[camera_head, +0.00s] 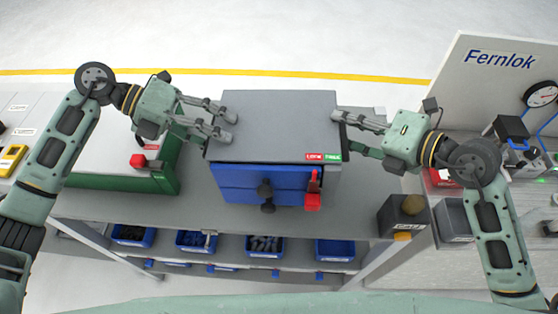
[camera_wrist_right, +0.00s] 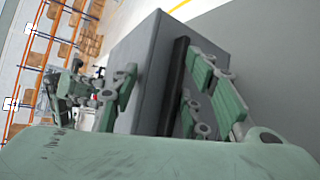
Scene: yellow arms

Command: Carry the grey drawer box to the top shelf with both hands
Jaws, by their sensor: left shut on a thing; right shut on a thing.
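The grey drawer box (camera_head: 277,118) is in the middle of the head view, with blue drawer fronts, a black knob and a red latch facing me. My left gripper (camera_head: 221,123) is shut on its left side near the top edge. My right gripper (camera_head: 343,131) is shut on its right side. In the right wrist view, the box (camera_wrist_right: 148,55) stands between the fingers of my right gripper (camera_wrist_right: 163,82), beside a dark strip on its side. The box looks roughly level. Its underside is hidden, so I cannot tell whether it touches the bench. No top shelf is clearly identifiable.
A grey bench (camera_head: 330,222) runs beneath the box, with blue bins (camera_head: 263,246) on a lower level. A green-sided case (camera_head: 125,183) stands to the left. A dark block (camera_head: 403,215) and a white Fernlok panel (camera_head: 490,85) with a gauge are at right.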

